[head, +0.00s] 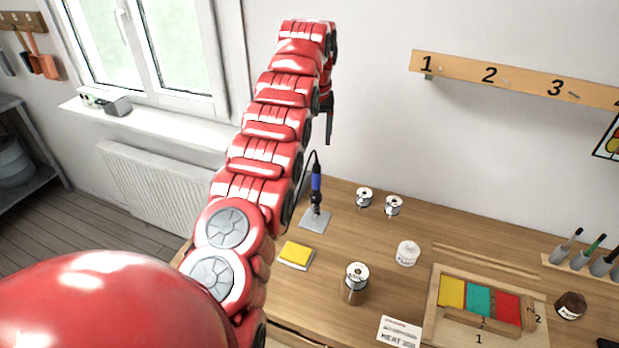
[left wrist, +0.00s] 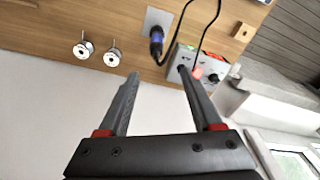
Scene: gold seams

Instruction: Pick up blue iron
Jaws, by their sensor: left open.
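The blue iron (head: 317,184) stands upright in its holder on a grey plate (head: 316,221) at the back left of the wooden table, with a black cable at its top. In the left wrist view the blue iron (left wrist: 157,42) shows beyond the fingertips, near the top middle. My left gripper (head: 329,128) is raised above and behind the iron, apart from it. In the left wrist view my left gripper (left wrist: 158,75) is open, with nothing between its fingers. My right gripper is not in view.
A grey control box (left wrist: 205,67) with a cable stands near the iron. Two solder spools (head: 364,197) (head: 393,206) stand to its right. A yellow sponge (head: 296,254) lies in front. A tray with coloured blocks (head: 433,322) is at the right.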

